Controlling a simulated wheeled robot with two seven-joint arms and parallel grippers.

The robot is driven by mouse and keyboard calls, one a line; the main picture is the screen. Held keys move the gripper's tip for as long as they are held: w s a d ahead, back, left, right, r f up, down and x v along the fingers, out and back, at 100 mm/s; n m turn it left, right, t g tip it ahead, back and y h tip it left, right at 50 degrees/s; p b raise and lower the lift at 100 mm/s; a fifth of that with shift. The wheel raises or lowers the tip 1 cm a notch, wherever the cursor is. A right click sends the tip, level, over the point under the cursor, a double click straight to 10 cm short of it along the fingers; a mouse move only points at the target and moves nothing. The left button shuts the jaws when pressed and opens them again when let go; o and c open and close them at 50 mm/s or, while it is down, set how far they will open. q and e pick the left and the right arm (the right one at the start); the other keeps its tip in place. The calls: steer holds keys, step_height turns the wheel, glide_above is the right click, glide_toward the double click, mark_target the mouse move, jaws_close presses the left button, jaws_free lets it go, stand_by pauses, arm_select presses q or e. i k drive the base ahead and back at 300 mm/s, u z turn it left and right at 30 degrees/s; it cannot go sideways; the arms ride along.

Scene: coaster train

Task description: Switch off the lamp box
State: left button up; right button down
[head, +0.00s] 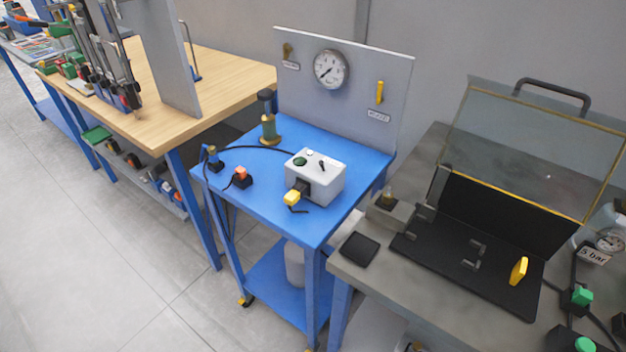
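The lamp box is probably the light grey box (328,185) on the blue cart (257,207), near the middle of the head view. Its top carries a dark green round lamp or button (300,161) and a small black lever switch (322,167). Whether the green part is lit, and which way the switch is set, I cannot tell at this size. A black connector with a yellow end (292,198) is at its front left face. Neither of my grippers is in view.
Behind the box stands a grey panel (350,95) with a round gauge (331,69) and a yellow handle (380,92). A black-and-brass post (269,120), a red-topped block (241,177) and a black cable share the cart. A grey bench (375,286) with an open-lidded case stands right.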

mark_target(326, 186)
steer(key=z, duration=1.25)
steer(key=k, duration=0.9)
steer(key=u, duration=1.25)
steer(key=i, duration=0.5)
steer(key=z, duration=0.05)
